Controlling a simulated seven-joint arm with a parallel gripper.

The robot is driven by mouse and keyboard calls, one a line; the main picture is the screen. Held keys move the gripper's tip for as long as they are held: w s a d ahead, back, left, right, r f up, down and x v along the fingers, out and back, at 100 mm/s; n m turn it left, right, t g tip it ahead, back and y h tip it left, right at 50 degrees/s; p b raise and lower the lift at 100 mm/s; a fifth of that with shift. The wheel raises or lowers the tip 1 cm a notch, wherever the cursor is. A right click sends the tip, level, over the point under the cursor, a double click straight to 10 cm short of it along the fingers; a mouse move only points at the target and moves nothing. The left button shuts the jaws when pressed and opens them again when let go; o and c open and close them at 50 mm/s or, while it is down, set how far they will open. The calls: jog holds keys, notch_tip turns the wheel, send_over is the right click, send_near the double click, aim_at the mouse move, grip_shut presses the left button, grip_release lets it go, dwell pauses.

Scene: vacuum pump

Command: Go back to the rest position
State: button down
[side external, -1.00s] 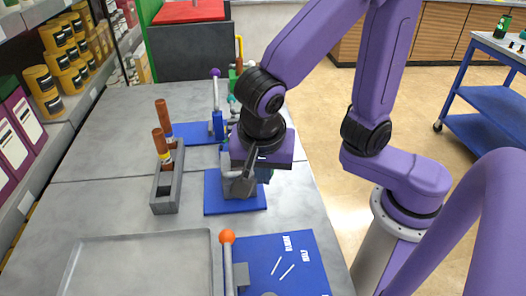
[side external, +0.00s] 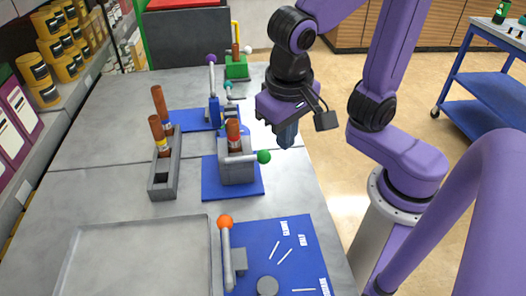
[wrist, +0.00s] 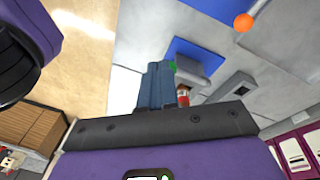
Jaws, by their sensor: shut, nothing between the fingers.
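My gripper (side external: 287,134) is shut and empty. It is raised at the right edge of the table, to the right of and above the grey block with the green-knobbed lever. Its blue-grey fingers (wrist: 156,86) show closed together in the wrist view. The grey block (side external: 238,168) stands on a blue plate and holds a brown cylinder with a red band (side external: 233,133). The lever with the green knob (side external: 264,156) sticks out to the right of the block. My gripper is apart from all of these.
A grey rack (side external: 165,178) holds two brown cylinders. An orange-knobbed lever (side external: 226,222) stands on a blue panel at the front, beside a grey tray (side external: 140,225). A purple-knobbed lever (side external: 211,60) stands farther back. Shelves with yellow cans (side external: 42,86) line the left.

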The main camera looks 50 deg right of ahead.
jog(key=s+d+f+n+y, duration=0.1)
jog(key=s+d+f+n, duration=0.1)
jog(key=n, duration=0.5)
jog(key=s+d+f+n+y, duration=0.1)
jog(key=s+d+f+n, duration=0.1)
jog(key=s+d+n, duration=0.2)
jog(key=shift+d+f+n+g, duration=0.25)
jog(key=shift+d+n+g, duration=0.15)
jog(key=shift+d+n, duration=1.45)
